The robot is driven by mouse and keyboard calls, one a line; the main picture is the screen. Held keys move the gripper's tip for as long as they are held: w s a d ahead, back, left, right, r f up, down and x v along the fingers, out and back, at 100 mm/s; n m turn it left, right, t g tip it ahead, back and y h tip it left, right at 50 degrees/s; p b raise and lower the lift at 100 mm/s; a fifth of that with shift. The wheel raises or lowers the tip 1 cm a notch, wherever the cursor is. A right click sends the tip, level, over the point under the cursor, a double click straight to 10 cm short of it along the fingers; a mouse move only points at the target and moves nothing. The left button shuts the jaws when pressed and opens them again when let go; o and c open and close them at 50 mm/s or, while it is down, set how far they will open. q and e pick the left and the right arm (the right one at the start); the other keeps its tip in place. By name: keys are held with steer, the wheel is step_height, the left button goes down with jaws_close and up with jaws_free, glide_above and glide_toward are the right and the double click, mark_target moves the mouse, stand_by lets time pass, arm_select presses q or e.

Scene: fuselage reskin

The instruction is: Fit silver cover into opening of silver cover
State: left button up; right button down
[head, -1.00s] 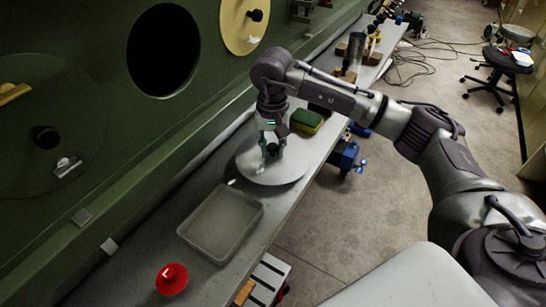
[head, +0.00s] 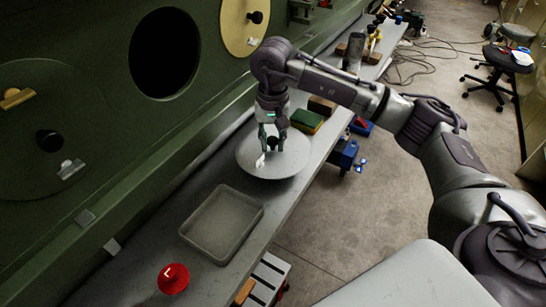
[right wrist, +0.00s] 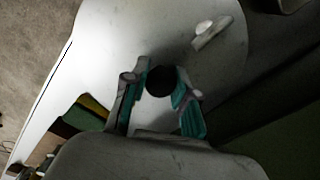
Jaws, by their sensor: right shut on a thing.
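The silver cover (head: 290,165) is a round pale disc at the bench, below the fuselage wall. It also shows in the right wrist view (right wrist: 120,35), with a dark knob (right wrist: 161,81) and a small light latch (right wrist: 212,33). My right gripper (head: 272,147) points down and is shut on the knob, with a finger on each side (right wrist: 160,95). I cannot tell whether the disc touches the bench. The round dark opening (head: 165,53) is in the green wall, left of and above the disc, empty. My left gripper is not in view.
A grey tray (head: 228,255) and a red round object (head: 172,279) are nearer on the bench (head: 150,235). A green and yellow sponge (head: 307,121) lies just beyond the disc. Two other round covers, green (head: 70,110) and cream (head: 240,30), are on the wall.

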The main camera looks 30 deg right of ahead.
steer(key=shift+r, duration=0.3)
steer(key=shift+r+p, duration=0.6)
steer(key=shift+r, duration=0.8)
